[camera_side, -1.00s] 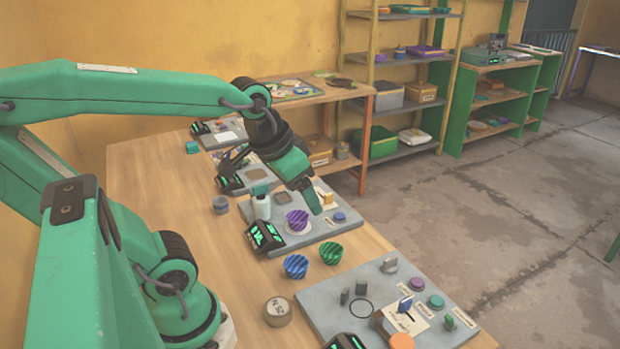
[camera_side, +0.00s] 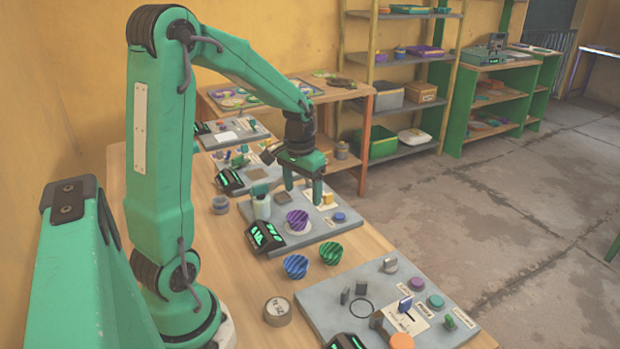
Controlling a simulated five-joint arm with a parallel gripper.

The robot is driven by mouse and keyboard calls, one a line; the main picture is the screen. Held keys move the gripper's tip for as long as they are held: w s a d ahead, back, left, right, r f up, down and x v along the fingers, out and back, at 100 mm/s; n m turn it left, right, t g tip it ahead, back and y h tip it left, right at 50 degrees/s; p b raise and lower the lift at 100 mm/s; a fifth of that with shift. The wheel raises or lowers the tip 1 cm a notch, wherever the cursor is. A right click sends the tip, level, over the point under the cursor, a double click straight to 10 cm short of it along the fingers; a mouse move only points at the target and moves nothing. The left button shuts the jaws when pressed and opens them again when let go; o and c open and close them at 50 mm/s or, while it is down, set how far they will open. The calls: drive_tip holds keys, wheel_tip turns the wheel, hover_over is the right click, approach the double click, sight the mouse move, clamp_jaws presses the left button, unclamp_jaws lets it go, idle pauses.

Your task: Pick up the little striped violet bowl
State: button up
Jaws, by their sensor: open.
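The striped violet bowl (camera_side: 297,220) sits on a pale round spot on the middle grey panel (camera_side: 325,230). A striped blue bowl (camera_side: 296,266) and a striped green bowl (camera_side: 331,253) stand on the wooden table just in front of that panel. My gripper (camera_side: 303,198) points down with its two green fingers apart and nothing between them. In the picture its fingertips are just above and behind the violet bowl; the exact gap is hard to tell.
A blue button (camera_side: 339,217) is to the right. A tape roll (camera_side: 277,311) lies in front. A larger panel (camera_side: 340,318) fills the front right.

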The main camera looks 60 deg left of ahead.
sight(298, 216)
drive_tip(key=shift+n+g, duration=0.3)
drive_tip(key=shift+a+f, duration=0.5)
drive_tip(key=shift+f, duration=0.45)
drive_tip(key=shift+a+f, duration=0.45)
drive_tip(key=shift+f, duration=0.45)
drive_tip(key=shift+a+f, duration=0.5)
drive_tip(key=shift+f, duration=0.45)
drive_tip(key=shift+f, duration=2.6)
drive_tip(key=c, duration=0.8)
